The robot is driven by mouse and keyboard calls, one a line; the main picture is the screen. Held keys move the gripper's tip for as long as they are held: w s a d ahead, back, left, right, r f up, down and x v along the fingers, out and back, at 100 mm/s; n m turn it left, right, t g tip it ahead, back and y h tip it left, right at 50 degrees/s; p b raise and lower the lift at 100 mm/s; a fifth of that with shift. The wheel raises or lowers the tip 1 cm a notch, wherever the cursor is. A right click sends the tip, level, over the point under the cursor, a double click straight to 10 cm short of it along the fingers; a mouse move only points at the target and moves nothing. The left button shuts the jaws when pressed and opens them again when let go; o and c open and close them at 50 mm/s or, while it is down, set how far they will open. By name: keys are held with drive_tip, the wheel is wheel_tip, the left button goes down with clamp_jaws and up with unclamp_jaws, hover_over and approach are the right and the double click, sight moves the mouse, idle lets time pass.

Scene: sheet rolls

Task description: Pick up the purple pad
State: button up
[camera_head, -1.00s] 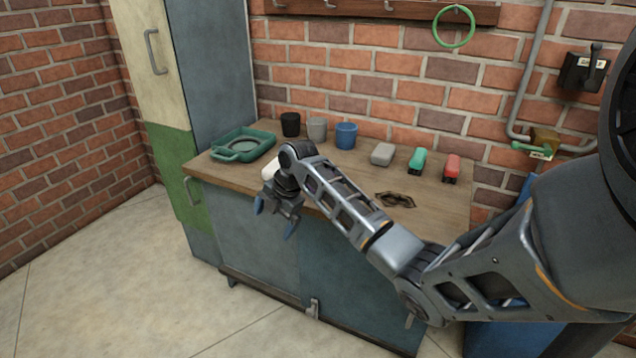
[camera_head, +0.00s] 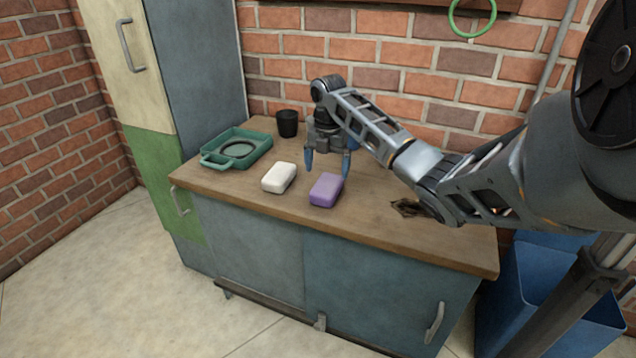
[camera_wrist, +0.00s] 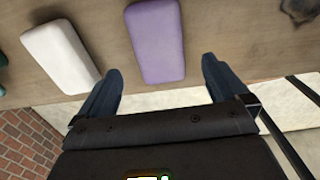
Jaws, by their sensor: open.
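The purple pad (camera_head: 326,190) lies flat near the front edge of the wooden worktop, right of a white pad. My gripper (camera_head: 328,170) is open and empty, with its blue fingers pointing down above the worktop, just behind the purple pad in the head view. I cannot tell the exact height of the fingertips.
The white pad (camera_head: 279,178) lies close on the left; it also shows in the wrist view (camera_wrist: 60,55). A green tray (camera_head: 213,160) and black cup (camera_head: 287,123) stand further back left. A dark flat item (camera_head: 408,208) lies on the right. The brick wall (camera_head: 350,50) rises behind.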

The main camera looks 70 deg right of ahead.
sight(327, 183)
drive_tip(key=shift+d+f, duration=0.15)
drive_tip(key=shift+f, duration=0.2)
drive_tip(key=shift+d+f+p, duration=0.15)
drive_tip(key=shift+f+p, duration=0.4)
drive_tip(key=shift+f, duration=2.95)
drive_tip(key=shift+c, duration=0.5)
drive_tip(key=c, duration=0.9)
drive_tip(key=shift+o, duration=0.2)
drive_tip(key=shift+r, duration=0.1)
